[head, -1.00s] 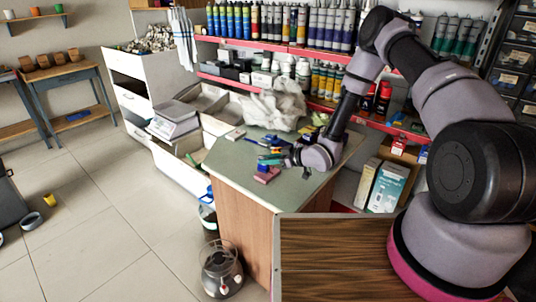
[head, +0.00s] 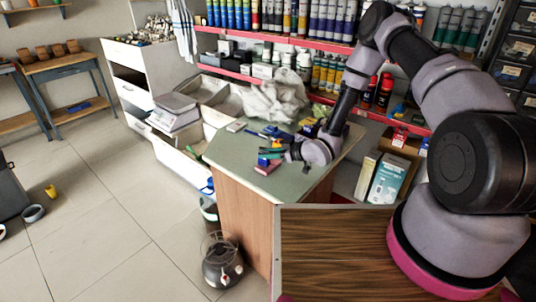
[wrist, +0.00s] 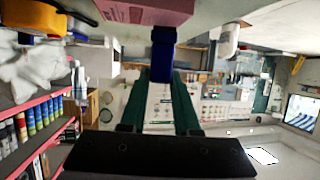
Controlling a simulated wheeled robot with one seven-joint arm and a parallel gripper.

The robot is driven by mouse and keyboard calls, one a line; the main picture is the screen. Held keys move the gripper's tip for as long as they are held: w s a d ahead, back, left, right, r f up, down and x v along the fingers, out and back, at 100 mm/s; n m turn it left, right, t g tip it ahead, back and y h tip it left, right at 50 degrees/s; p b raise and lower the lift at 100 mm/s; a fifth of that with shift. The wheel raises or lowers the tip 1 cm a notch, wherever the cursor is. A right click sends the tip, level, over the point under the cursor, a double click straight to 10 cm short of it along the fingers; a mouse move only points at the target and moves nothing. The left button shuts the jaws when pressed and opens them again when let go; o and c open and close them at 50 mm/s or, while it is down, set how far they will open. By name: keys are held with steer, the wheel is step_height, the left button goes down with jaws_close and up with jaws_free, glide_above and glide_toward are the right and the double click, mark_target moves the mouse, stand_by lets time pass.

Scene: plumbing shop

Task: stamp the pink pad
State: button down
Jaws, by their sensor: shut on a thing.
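A pink pad (head: 265,169) lies near the front edge of the green-topped counter (head: 229,151). It also shows in the wrist view as a pink block (wrist: 145,12) at the top edge, partly cut off. My gripper (wrist: 163,78) is shut on a blue stamp (wrist: 163,52), held between its teal fingers. In the wrist view the stamp reaches up to the pad's edge; I cannot tell whether they touch. In the head view the fingers are small beside the pad, and the stamp is hard to separate from other blue items.
Several small coloured items lie behind the gripper on the counter. A crumpled pale cloth (head: 275,100) lies at the back. A scale (head: 174,112) stands left, and shelves of bottles (head: 320,25) stand behind. A wooden top (head: 330,250) fills the near foreground. Floor at left is mostly clear.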

steer(key=shift+f, duration=0.7)
stand_by(1.1)
steer(key=shift+r, duration=3.1)
